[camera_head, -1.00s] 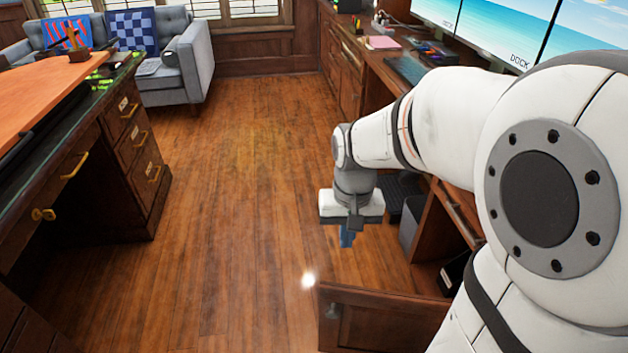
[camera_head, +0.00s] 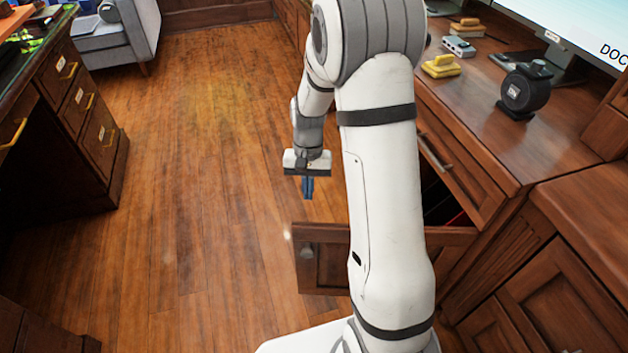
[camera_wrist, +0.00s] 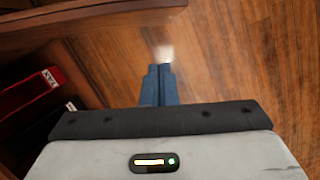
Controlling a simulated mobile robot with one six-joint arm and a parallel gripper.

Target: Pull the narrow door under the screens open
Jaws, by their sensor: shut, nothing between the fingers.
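The narrow wooden door (camera_head: 322,268) stands open, swung out from the cabinet below the desk, at right angles or nearly so. Its small round knob (camera_head: 306,252) shows on the face toward the head camera. My arm hides the door's middle. My gripper (camera_head: 307,190) is shut and empty, pointing down beyond the door's top edge, apart from it. In the wrist view, the blue fingers (camera_wrist: 159,84) are together over the floor, and the door (camera_wrist: 95,17) crosses the top left.
Red and black binders (camera_wrist: 32,92) stand inside the open cabinet. The desk (camera_head: 470,115) holds a black round device (camera_head: 525,90) and yellow items (camera_head: 441,66), below a screen (camera_head: 560,25). A drawer desk (camera_head: 85,100) stands left. The wood floor (camera_head: 200,200) between is clear.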

